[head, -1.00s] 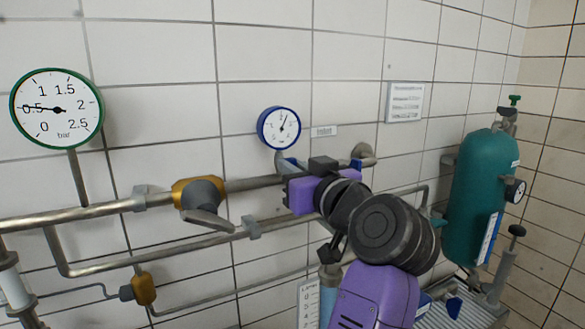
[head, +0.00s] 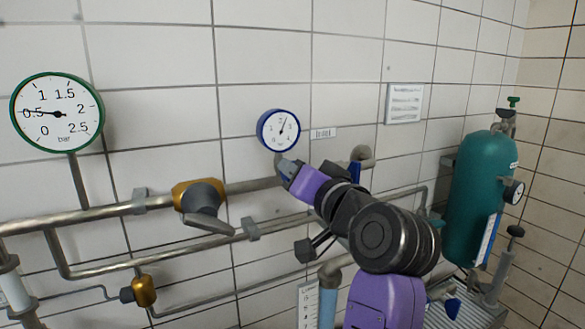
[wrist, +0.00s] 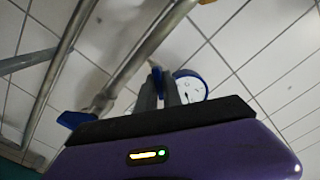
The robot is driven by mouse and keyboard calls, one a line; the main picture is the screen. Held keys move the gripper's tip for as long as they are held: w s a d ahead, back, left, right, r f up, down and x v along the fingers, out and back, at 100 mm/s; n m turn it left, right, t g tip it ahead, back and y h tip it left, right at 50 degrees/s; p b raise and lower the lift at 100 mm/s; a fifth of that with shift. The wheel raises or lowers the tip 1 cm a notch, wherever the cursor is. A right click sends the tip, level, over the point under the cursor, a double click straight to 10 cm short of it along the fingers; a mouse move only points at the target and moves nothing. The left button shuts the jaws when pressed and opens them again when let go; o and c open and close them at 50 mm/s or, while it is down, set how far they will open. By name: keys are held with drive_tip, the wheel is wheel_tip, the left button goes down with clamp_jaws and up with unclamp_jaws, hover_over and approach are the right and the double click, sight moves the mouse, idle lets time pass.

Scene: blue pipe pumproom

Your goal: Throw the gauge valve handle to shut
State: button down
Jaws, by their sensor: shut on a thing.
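The blue-rimmed gauge (head: 278,130) is on the wall above the upper pipe, and it shows in the wrist view (wrist: 191,86) just right of my fingers. The gauge valve handle is a small blue piece (wrist: 157,73) at my fingertips in the wrist view. My gripper (wrist: 160,84) is shut on this handle. In the head view my gripper (head: 287,169) is just below the gauge, at the pipe, and its purple body slants down to the right. It mostly hides the handle there, so the handle's exact angle cannot be told.
Another blue handle (head: 354,172) is to the right on the pipe. A grey-handled brass valve (head: 200,202) and a green-rimmed gauge (head: 57,112) are to the left. A teal cylinder (head: 478,200) stands at the right. A lower pipe (head: 180,249) runs beneath.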

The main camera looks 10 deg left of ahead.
drive_tip(key=m+p, duration=0.1)
drive_tip(key=m, duration=0.4)
drive_tip(key=shift+m+p, duration=0.3)
drive_tip(key=shift+p, duration=0.1)
drive_tip(key=m, duration=0.1)
drive_tip(key=m+p, duration=0.1)
drive_tip(key=m, duration=0.1)
drive_tip(key=m+p, duration=0.1)
drive_tip(key=m, duration=0.1)
drive_tip(key=shift+w+d+f, duration=0.1)
drive_tip(key=shift+d+f, duration=0.05)
drive_tip(key=shift+f, duration=0.1)
drive_tip(key=shift+m, duration=0.4)
drive_tip(key=c, duration=1.5)
unclamp_jaws()
drive_tip(key=b+v, duration=0.2)
drive_tip(key=v, duration=0.5)
drive_tip(key=shift+s+d, duration=0.2)
drive_tip(key=shift+s, duration=0.15)
